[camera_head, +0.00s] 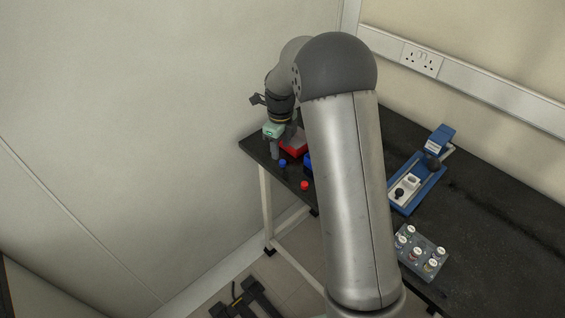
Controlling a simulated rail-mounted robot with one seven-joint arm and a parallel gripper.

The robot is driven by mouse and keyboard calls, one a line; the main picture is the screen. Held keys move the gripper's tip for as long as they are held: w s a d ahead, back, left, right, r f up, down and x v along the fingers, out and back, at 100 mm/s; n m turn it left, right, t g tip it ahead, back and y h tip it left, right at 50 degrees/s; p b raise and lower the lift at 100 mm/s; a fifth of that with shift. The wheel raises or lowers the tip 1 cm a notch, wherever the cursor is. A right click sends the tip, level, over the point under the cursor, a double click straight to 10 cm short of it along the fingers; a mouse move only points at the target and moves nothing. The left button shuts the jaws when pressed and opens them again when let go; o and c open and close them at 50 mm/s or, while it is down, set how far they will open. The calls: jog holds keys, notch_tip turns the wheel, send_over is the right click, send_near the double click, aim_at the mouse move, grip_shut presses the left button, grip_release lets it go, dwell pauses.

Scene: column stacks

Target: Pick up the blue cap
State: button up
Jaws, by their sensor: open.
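The blue cap (282,163) is a small round piece on the black bench top, near its left front edge. My gripper (275,152) is just above and left of it, pointing down, and looks close to the cap. Its jaws are open, though the fingers are small and partly dark in this view. I cannot tell whether a finger touches the cap. Nothing shows held in the jaws.
A red cap (304,185) lies to the right, near the front edge. A blue container (308,163) is mostly hidden by my arm. A blue device (418,186) and a grey vial rack (420,252) stand further right.

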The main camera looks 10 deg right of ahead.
aim_at(283, 162)
jog(key=shift+d+f+p, duration=0.2)
jog(key=shift+f+p, duration=0.05)
jog(key=shift+f, duration=1.2)
jog(key=shift+d+f+p, duration=0.15)
jog(key=shift+f+p, duration=0.1)
jog(key=shift+f, duration=1.15)
grip_shut()
